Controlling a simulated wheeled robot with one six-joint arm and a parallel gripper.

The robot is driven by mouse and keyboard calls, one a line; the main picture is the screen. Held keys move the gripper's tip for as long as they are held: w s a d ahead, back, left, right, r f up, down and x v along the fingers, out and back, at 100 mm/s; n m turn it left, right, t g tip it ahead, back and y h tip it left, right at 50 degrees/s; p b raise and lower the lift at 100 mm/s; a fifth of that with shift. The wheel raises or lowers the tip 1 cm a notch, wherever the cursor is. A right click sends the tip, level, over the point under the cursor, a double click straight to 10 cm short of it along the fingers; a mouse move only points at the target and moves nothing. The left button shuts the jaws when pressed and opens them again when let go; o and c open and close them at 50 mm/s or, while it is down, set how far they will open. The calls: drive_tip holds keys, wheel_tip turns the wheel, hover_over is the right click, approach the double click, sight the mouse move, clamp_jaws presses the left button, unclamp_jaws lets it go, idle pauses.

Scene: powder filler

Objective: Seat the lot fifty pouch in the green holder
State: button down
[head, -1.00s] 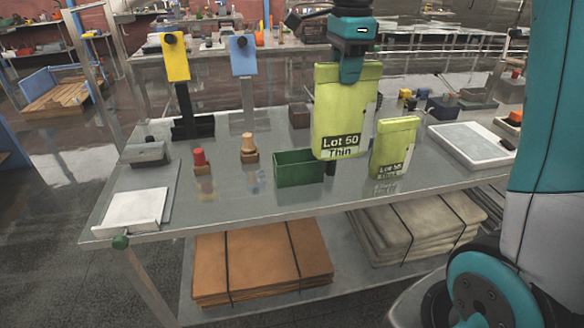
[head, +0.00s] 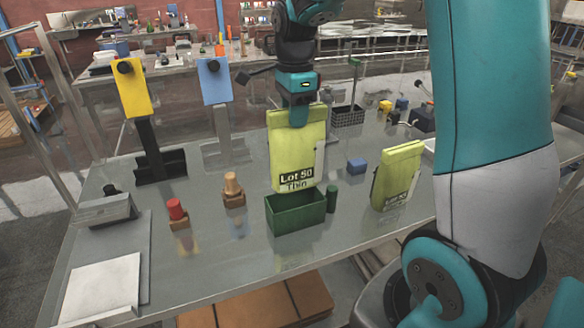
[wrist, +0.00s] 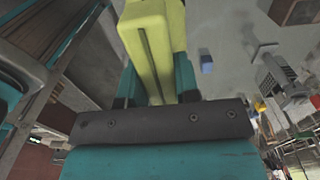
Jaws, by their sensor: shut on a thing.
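My gripper (head: 299,112) is shut on the top of a yellow-green pouch (head: 297,155) labelled "Lot 50 Thin". The pouch hangs upright. In the wrist view the pouch (wrist: 153,35) sits between my two teal fingers. The green holder (head: 296,220) is an open-topped box on the table. The pouch's lower edge shows at the holder's back rim; I cannot tell whether it is above the opening or just inside. A second, similar pouch (head: 397,178) stands to the right on the table; its label is too small to read surely.
A dark green cylinder (head: 332,198) stands close at the holder's right. A blue block (head: 356,165) lies behind it. Red-topped (head: 177,212) and tan-topped (head: 232,188) pegs stand to the left. Yellow (head: 131,88) and blue (head: 215,80) signs stand behind.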

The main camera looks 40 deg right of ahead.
sight(295, 163)
wheel_tip(295, 163, down, 13)
drive_tip(key=shift+r+p, duration=0.2)
drive_tip(key=shift+p, duration=0.7)
drive_tip(key=shift+f, duration=0.15)
drive_tip(key=c, duration=0.8)
unclamp_jaws()
drive_tip(key=shift+c, duration=0.2)
